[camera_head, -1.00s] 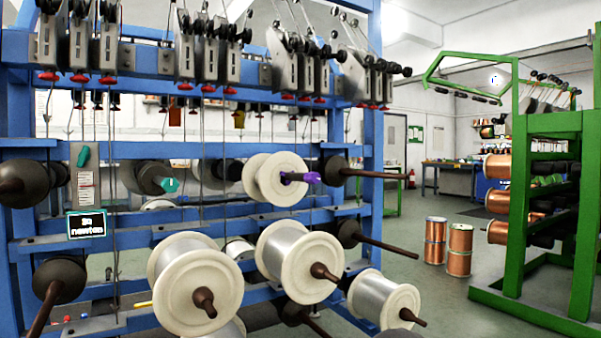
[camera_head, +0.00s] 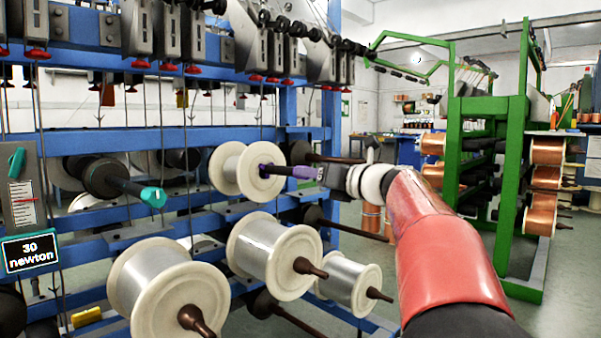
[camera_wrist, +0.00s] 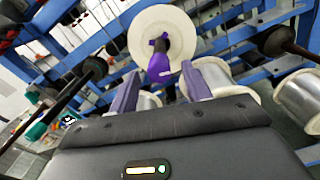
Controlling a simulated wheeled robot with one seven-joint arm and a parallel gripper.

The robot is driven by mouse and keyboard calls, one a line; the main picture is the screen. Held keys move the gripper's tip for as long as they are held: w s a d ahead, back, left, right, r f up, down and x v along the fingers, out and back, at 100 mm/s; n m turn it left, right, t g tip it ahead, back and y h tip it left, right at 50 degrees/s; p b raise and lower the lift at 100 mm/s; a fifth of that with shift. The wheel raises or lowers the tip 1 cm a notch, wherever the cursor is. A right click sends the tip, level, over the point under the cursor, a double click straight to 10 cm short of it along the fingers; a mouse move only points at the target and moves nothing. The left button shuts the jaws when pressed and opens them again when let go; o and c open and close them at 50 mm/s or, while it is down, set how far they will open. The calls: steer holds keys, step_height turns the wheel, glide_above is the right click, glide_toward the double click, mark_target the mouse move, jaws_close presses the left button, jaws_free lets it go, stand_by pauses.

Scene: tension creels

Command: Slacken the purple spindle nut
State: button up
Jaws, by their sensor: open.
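The purple spindle nut (camera_head: 272,170) sits on the spindle of a white-flanged spool (camera_head: 238,172) on the blue creel frame. It also shows in the wrist view (camera_wrist: 158,66), with two small wings at its inner end against the spool's face. My gripper (camera_head: 322,175) has come in from the right, close to the nut's outer end. In the wrist view my gripper (camera_wrist: 164,74) is open, with its purple-grey fingers on either side of the nut's near end.
Several silver wire spools (camera_head: 275,258) hang below on dark spindles. A teal-tipped spindle (camera_head: 152,196) stands to the left. Dark tensioners (camera_head: 300,55) line the top. A green rack (camera_head: 490,150) with copper spools stands at the right.

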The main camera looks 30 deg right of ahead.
steer(key=shift+x, duration=1.7)
steer(key=shift+c, duration=0.3)
steer(key=c, duration=0.9)
